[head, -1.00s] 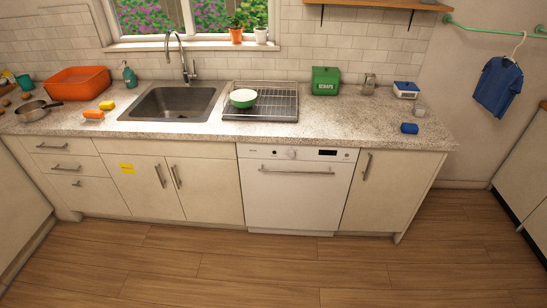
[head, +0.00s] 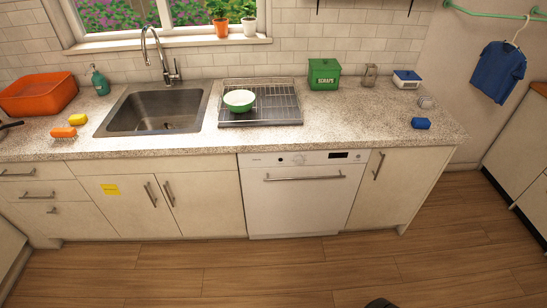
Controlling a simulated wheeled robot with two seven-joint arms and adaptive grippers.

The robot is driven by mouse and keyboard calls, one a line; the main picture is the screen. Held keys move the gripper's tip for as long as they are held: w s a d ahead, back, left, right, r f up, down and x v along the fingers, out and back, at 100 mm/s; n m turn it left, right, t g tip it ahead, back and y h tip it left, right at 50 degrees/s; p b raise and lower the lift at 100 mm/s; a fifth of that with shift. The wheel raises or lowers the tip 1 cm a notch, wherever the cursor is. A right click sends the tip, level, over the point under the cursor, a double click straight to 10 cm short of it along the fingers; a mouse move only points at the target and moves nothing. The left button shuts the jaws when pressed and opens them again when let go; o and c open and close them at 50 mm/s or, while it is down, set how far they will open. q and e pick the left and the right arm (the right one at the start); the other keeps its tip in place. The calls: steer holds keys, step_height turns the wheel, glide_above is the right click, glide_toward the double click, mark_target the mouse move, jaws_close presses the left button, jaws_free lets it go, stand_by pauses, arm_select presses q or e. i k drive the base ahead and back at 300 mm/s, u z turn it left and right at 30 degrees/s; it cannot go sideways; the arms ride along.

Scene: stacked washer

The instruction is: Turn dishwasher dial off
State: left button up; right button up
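The white dishwasher (head: 294,210) is built in under the counter, right of the sink cabinet, with its door shut. Its round dial (head: 299,160) is a small light knob near the middle of the top control strip, above the bar handle (head: 304,178). A dark display (head: 338,156) sits right of the dial. The dial's pointer is too small to read. No gripper can be made out. A small dark rounded shape, perhaps part of my body, shows at the bottom edge right of centre. Nothing covers the dial.
The speckled counter (head: 350,125) overhangs the dishwasher. The wood floor (head: 250,275) in front is clear.

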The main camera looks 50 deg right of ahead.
mark_target(299, 159)
steer(key=z, duration=0.3)
steer(key=i, duration=0.65)
steer(key=z, duration=0.55)
